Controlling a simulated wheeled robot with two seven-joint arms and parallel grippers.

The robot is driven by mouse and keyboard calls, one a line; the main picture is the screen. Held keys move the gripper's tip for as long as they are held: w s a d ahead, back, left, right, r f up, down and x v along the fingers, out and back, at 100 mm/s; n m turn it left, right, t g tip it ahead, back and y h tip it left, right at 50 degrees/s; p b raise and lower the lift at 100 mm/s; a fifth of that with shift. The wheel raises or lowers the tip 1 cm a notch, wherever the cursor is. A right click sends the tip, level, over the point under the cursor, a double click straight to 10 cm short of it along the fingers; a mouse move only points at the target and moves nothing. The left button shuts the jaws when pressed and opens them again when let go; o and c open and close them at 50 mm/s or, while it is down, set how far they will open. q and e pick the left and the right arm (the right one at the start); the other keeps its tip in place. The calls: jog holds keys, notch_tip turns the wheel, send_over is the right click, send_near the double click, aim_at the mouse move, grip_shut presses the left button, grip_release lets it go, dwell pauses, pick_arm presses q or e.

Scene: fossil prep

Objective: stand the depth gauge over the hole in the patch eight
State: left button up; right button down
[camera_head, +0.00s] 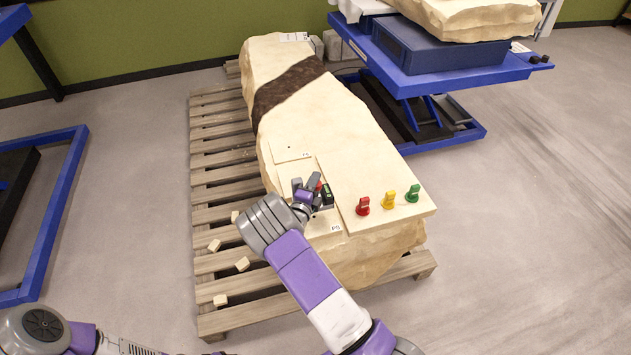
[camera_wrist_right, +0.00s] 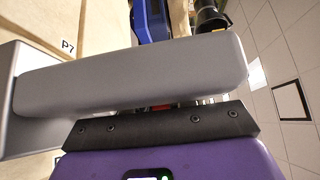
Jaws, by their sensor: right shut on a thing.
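My right gripper (camera_head: 308,190) is shut over the near left part of the rock slab. Between and beside its fingers shows a small thing with red and dark green parts (camera_head: 327,193), which I take for the depth gauge. Most of it is hidden by the fingers. In the right wrist view a red sliver (camera_wrist_right: 161,107) shows behind the grey finger. Patch eight (camera_head: 324,222), with its label P8, lies just below the gripper in the head view. Its hole does not show. I cannot tell whether the gauge touches the patch. My left gripper is out of view.
Red (camera_head: 362,206), yellow (camera_head: 389,200) and green (camera_head: 412,193) knobbed pieces stand on the slab's raised right part. The slab lies on a wooden pallet (camera_head: 215,180) with several loose chips. A blue lift table (camera_head: 440,75) stands behind.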

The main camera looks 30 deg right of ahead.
jog(key=shift+w+a+f+b, duration=0.15)
jog(key=shift+f+b, duration=0.4)
jog(key=shift+f, duration=0.4)
jog(key=shift+s+a+f+b, duration=0.1)
jog(key=shift+a+f+b, duration=0.1)
jog(key=shift+f+b, duration=0.5)
jog(key=shift+w+a+f+b, duration=0.15)
jog(key=shift+f+b, duration=0.2)
jog(key=shift+f, duration=0.8)
jog(key=shift+f+b, duration=0.3)
jog(key=shift+f, duration=0.25)
jog(key=c, duration=0.9)
grip_release()
jog(key=shift+s, duration=0.1)
jog(key=shift+s+a+f, duration=0.1)
jog(key=shift+f, duration=0.1)
jog(key=p+v, duration=0.1)
jog(key=v, duration=0.2)
jog(key=p+v, duration=0.1)
jog(key=v, duration=0.3)
jog(key=shift+s+a+r, duration=0.15)
jog(key=shift+r, duration=0.05)
jog(key=shift+f, duration=0.1)
